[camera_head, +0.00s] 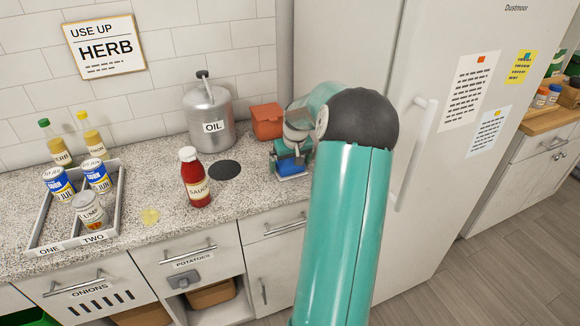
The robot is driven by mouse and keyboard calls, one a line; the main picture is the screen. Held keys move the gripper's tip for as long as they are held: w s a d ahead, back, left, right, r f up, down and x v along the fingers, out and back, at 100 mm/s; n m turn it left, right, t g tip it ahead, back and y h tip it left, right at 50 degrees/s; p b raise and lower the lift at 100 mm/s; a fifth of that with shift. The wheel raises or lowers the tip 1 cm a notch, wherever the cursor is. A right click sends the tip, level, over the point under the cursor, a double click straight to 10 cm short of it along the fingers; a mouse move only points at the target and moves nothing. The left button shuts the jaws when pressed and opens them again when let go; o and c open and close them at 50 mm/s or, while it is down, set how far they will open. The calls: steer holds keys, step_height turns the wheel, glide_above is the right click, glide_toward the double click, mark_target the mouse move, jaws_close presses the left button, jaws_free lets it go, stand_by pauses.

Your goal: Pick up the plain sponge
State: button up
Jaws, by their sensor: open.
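My teal arm reaches over the counter, and its small end, my gripper (291,150), points down near the counter's right end beside the fridge. It is open. A small blue block-like thing (291,167) shows low down at my gripper, partly covered by it. I cannot tell whether this is the plain sponge or whether my fingers touch it. No other thing in view is clearly a sponge. A flat yellow patch (150,217) lies near the counter's front edge, and it looks more like a spill.
An orange-red container (267,121) stands just behind my gripper. Left of it are an oil can (209,115), a dark round disc (224,170) and a sauce bottle (195,180). A tray (116,205) holds several cans. The white fridge (425,150) closes off the right.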

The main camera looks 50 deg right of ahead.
mark_target(289, 161)
steer(key=c, duration=1)
steer(key=shift+r, duration=0.1)
steer(key=shift+r, duration=0.55)
step_height(289, 161, up, 2)
steer(key=shift+a+r, duration=0.1)
steer(key=shift+r, duration=0.05)
steer(key=s+a+r, duration=0.1)
steer(key=a+r, duration=0.8)
steer(key=a, duration=0.4)
steer(key=shift+a+r, duration=0.2)
steer(key=shift+a, duration=0.2)
